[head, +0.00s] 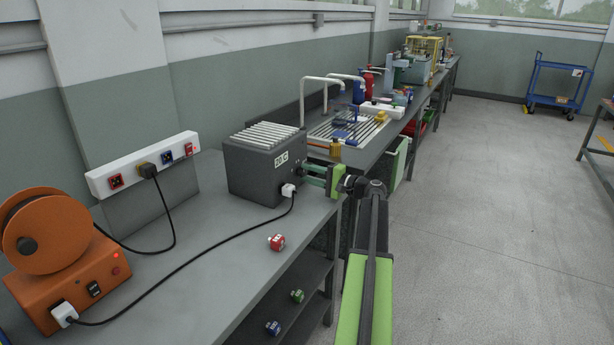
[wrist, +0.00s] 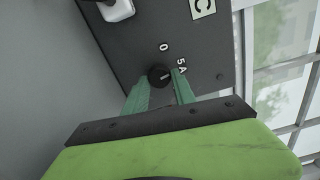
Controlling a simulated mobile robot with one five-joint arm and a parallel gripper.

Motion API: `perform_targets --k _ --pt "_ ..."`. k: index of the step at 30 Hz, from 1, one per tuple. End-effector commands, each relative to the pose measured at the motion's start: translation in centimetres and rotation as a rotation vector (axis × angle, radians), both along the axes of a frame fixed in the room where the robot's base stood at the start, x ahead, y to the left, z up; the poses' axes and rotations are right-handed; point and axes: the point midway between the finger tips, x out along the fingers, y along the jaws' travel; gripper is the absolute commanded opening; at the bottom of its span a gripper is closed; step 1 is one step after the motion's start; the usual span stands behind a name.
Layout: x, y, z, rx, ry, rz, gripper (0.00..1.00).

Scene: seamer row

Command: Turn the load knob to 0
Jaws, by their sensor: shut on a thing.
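A dark grey box (head: 255,180) with a ribbed white top and a "20 C" label stands on the bench in the head view. Its black load knob (wrist: 158,76) shows in the wrist view, between the marks "0" (wrist: 164,47) and "5A" (wrist: 181,65) and my gripper. A short pale line on the knob points right, more towards 5A than 0. My gripper (wrist: 163,79) is shut on the knob, one green fingertip on each side. In the head view my gripper (head: 308,174) reaches the box's right face, and the knob is hidden there.
A white plug (head: 288,190) with a black cable sits on the box beside my gripper. An orange reel machine (head: 75,275) stands at left, below a white socket strip (head: 145,160). A red-and-white block (head: 276,242) lies near the bench edge.

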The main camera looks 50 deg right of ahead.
Motion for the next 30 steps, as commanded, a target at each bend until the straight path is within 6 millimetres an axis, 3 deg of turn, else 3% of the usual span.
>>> perform_targets --k 18,30 --pt "-0.02 0.29 0.01 -0.557 -0.133 0.007 0.00" --pt "0.00 0.38 0.07 -0.803 -0.195 0.008 0.00"
